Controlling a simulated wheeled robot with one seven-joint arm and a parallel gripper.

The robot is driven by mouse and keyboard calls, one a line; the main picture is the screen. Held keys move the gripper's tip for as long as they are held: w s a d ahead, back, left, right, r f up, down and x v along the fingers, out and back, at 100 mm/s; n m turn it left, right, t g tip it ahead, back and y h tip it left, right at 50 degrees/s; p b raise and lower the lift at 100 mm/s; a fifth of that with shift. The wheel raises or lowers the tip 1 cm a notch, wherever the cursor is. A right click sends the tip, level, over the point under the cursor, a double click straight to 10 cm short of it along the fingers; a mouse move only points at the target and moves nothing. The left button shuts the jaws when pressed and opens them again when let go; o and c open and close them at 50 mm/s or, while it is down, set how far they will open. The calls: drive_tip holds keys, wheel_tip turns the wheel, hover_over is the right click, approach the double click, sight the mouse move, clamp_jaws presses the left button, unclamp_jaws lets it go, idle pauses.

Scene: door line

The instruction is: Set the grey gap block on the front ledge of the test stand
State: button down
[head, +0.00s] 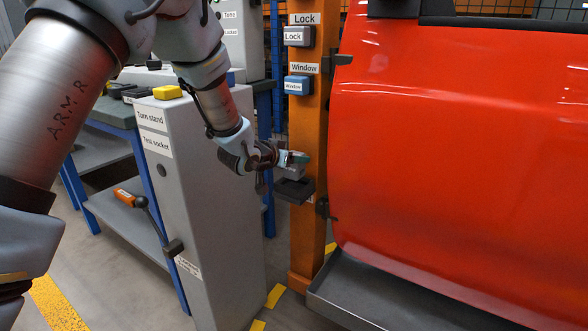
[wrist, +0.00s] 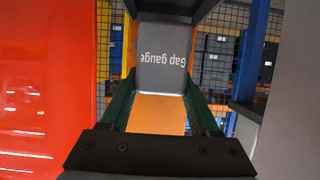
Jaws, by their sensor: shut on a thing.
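The grey gap block, marked "Gap gauge" (wrist: 162,62), is between the green fingers of my gripper (wrist: 160,100) in the wrist view. In the head view my gripper (head: 291,160) is shut on the grey block (head: 291,173) in front of the orange post. The block is just over a dark holder (head: 293,190) on that post; I cannot tell whether they touch. The test stand (head: 205,190) is the tall grey cabinet left of my gripper, labelled "Turn stand" and "Test socket". I cannot clearly make out its front ledge.
The orange post (head: 306,130) carries "Lock" and "Window" boxes. A red car door (head: 460,150) stands close on the right above a grey tray (head: 400,300). An orange-handled lever (head: 125,197) sticks out left of the stand. A yellow block (head: 167,92) sits on top of the stand.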

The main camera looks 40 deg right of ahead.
sight(293, 167)
drive_tip(key=shift+f, duration=1.7)
drive_tip(key=shift+b, duration=0.3)
drive_tip(key=shift+f, duration=0.2)
drive_tip(key=shift+c, duration=0.6)
unclamp_jaws()
drive_tip(key=shift+a+r, duration=0.2)
drive_tip(key=shift+r, duration=0.1)
drive_tip(key=v, duration=1.1)
drive_tip(key=shift+a+p, duration=0.2)
drive_tip(key=shift+p, duration=0.15)
drive_tip(key=shift+r, duration=0.15)
